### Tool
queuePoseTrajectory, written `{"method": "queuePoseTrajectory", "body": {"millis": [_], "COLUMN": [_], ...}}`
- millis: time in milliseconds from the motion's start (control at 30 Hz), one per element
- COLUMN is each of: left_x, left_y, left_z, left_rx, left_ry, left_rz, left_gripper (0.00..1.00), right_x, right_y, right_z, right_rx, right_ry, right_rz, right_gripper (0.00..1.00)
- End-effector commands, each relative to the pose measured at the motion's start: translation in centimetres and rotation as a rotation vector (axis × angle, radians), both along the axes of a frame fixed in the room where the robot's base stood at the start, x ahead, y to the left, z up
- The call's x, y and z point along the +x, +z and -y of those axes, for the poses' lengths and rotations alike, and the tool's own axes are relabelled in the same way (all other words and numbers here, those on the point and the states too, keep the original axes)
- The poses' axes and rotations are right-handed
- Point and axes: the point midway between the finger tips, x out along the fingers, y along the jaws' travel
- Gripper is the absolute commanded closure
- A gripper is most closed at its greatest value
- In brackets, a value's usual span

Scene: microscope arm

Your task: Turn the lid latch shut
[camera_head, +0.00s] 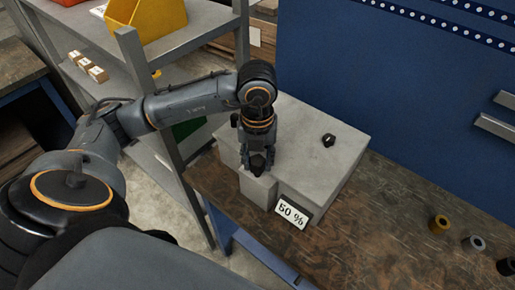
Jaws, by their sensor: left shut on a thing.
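A pale grey box (316,150) stands on the brown workbench, with a smaller grey block (259,188) at its front left. My left gripper (257,165) points down over this block and is shut on a small dark part (257,163) on its top, which looks like the latch knob. The fingers cover much of this part, so its turn angle cannot be told. A black knob (328,140) sits on the box top to the right. A white "50 %" sign (291,212) stands at the box's front. My right gripper is not in view.
Several small rings, one of them brass (438,223), lie on the workbench (365,225) at the right. A grey shelf post (165,120) stands close to my left arm. A yellow bin (150,22) sits on the shelf. A blue panel (400,90) rises behind.

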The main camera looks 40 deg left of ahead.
Motion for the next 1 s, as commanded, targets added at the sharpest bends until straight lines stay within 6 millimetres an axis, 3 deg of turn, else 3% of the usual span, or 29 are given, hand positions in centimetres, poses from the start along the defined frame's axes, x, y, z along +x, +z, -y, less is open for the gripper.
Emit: {"method": "queuePoseTrajectory", "body": {"millis": [400,933,967,1000], "left_x": [0.10,0.11,0.11,0.11], "left_y": [0.07,0.13,0.13,0.12], "left_z": [-0.03,-0.05,-0.05,-0.05], "left_rx": [0.000,0.000,0.000,0.000], "left_ry": [0.173,0.195,0.194,0.194], "left_rz": [0.004,0.004,0.004,0.004], "left_gripper": [0.95,0.95,0.58,0.50], "right_x": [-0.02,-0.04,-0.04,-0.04], "right_y": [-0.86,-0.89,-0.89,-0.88], "right_z": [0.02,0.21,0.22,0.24], "right_rx": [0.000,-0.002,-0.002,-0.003], "right_ry": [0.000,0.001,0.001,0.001], "right_rz": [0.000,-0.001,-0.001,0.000], "right_gripper": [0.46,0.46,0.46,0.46]}}
